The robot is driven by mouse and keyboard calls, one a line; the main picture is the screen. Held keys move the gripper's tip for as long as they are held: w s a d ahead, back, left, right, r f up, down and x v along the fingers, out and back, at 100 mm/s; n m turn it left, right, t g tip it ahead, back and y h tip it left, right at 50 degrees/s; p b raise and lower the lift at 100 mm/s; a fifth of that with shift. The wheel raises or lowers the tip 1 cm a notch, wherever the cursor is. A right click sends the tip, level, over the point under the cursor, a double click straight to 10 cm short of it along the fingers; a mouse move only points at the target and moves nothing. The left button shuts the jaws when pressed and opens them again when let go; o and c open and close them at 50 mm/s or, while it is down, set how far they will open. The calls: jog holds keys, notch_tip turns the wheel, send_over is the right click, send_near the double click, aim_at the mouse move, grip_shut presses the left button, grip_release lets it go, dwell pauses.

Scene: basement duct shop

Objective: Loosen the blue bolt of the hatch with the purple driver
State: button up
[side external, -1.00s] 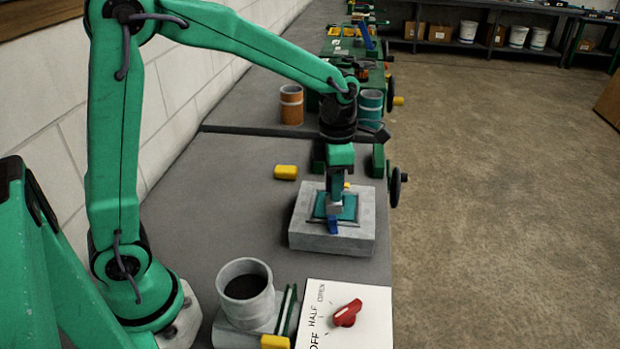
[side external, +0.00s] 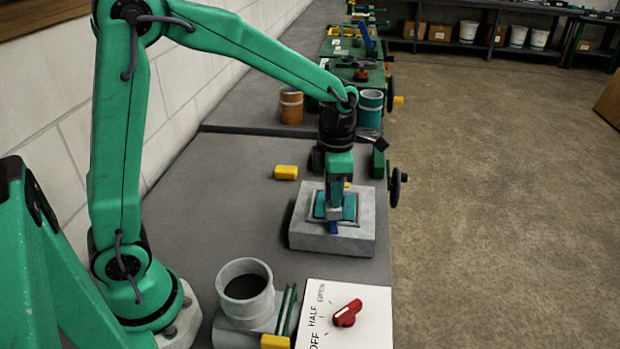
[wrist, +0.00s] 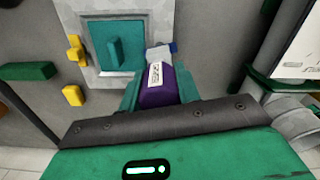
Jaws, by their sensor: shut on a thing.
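The hatch is a teal panel (side external: 349,207) with a raised handle, set in a grey block (side external: 305,239) on the bench. The blue bolt (side external: 333,229) is at its near edge; in the wrist view only a bit of blue bolt (wrist: 174,46) shows beside the driver's grey head. My gripper (side external: 336,202) is shut on the purple driver (wrist: 157,92), which shows in the wrist view between the fingers. The driver's head is at the bolt and hides most of it; I cannot tell how fully it is seated. A yellow bolt (wrist: 75,49) is on the hatch's opposite edge.
A yellow block (side external: 285,172) lies behind the hatch block. A grey cup-like pipe (side external: 245,283) and a white panel with a red knob (side external: 346,313) stand nearer the camera. Orange (side external: 291,106) and teal (side external: 370,105) canisters stand farther back. The bench left of the hatch is clear.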

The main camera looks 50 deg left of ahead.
jog(key=shift+f, duration=0.95)
dwell(1.1)
jog(key=shift+n, duration=0.3)
jog(key=shift+n, duration=1.5)
jog(key=shift+m, duration=0.8)
jog(key=shift+r, duration=0.25)
jog(key=shift+r, duration=2.25)
